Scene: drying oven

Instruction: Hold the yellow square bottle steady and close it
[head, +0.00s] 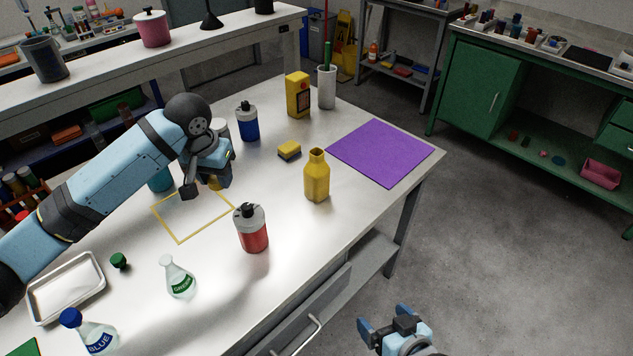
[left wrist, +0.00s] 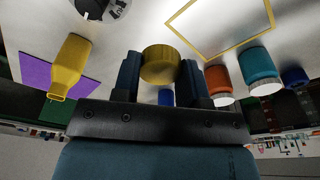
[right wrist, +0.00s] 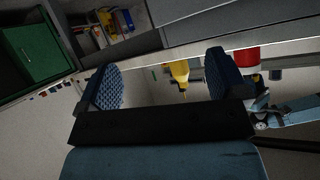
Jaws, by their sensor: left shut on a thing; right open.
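The yellow square bottle (head: 317,178) stands upright and uncapped on the table, left of the purple mat. It also shows in the left wrist view (left wrist: 70,65) and, farther off, between the fingers in the right wrist view (right wrist: 179,71). My left gripper (head: 205,184) is shut on a round yellow cap (left wrist: 160,64), near the yellow outlined square and left of the bottle. In the head view the cap is mostly hidden by the gripper. My right gripper (head: 386,322) is open and empty, beyond the table's front edge and apart from the bottle.
A red-filled bottle (head: 252,230) stands in front of the yellow bottle. A sponge (head: 289,150), a blue bottle (head: 247,122) and a yellow box (head: 297,95) lie behind it. The purple mat (head: 380,152) is bare. Flasks and a tray (head: 98,268) occupy the near left.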

